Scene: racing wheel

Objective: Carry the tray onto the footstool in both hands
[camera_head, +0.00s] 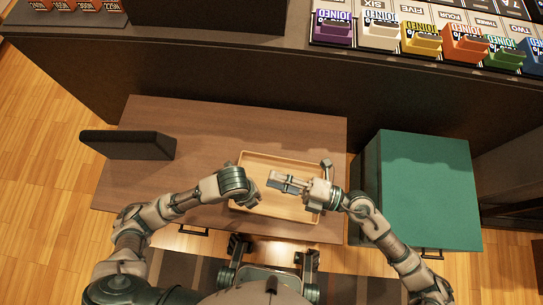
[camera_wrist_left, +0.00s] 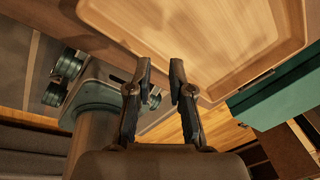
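The tray (camera_head: 282,204) is a shallow light-wood tray with a raised rim, lying flat on the brown table. It also fills the top of the left wrist view (camera_wrist_left: 220,35). The footstool (camera_head: 430,185) is a green box to the right of the table. My left gripper (camera_head: 257,196) is at the tray's left side, its fingers small and partly hidden in the head view. In the left wrist view its fingers (camera_wrist_left: 161,68) are apart with nothing between them, close to the tray's rim. My right gripper (camera_head: 276,180) points left above the tray, fingers apart and empty.
The brown table (camera_head: 210,130) has bare room behind and left of the tray. A dark upright panel (camera_head: 128,144) stands at its left. Behind is a dark counter (camera_head: 190,70) with a racing game board and coloured pieces. A narrow gap separates table and footstool.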

